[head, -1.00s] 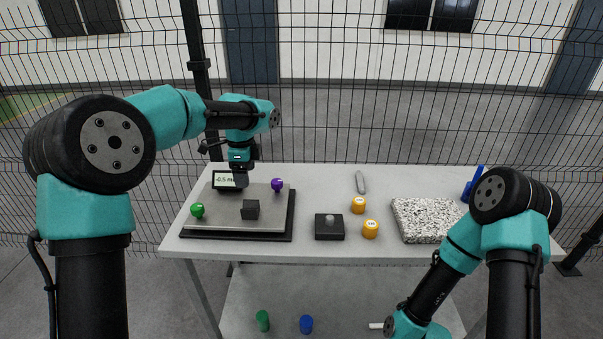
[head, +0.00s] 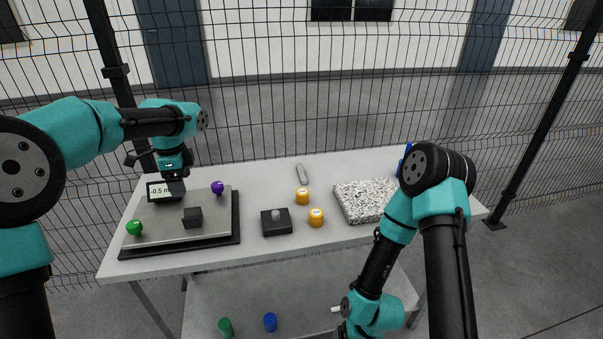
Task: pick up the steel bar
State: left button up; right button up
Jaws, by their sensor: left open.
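A slim grey bar with rounded ends (head: 301,174), which looks like the steel bar, lies flat near the back of the table, behind the yellow-orange pieces. My left gripper (head: 175,190) points down over the back of the grey plate, close to the small display and well to the left of the bar. It is small and dark here; it is open, with nothing seen in it. My right arm bends down in front of the table's right part, and its gripper is not seen.
The grey plate (head: 160,228) carries a green knob (head: 134,228), a purple knob (head: 217,187) and a dark block (head: 192,217). A black box (head: 276,222), two yellow-orange pieces (head: 302,196) and a speckled slab (head: 362,202) stand to the right. Table around the bar is clear.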

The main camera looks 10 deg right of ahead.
dwell(0.4)
jog(key=c, duration=0.7)
jog(key=shift+o, duration=0.2)
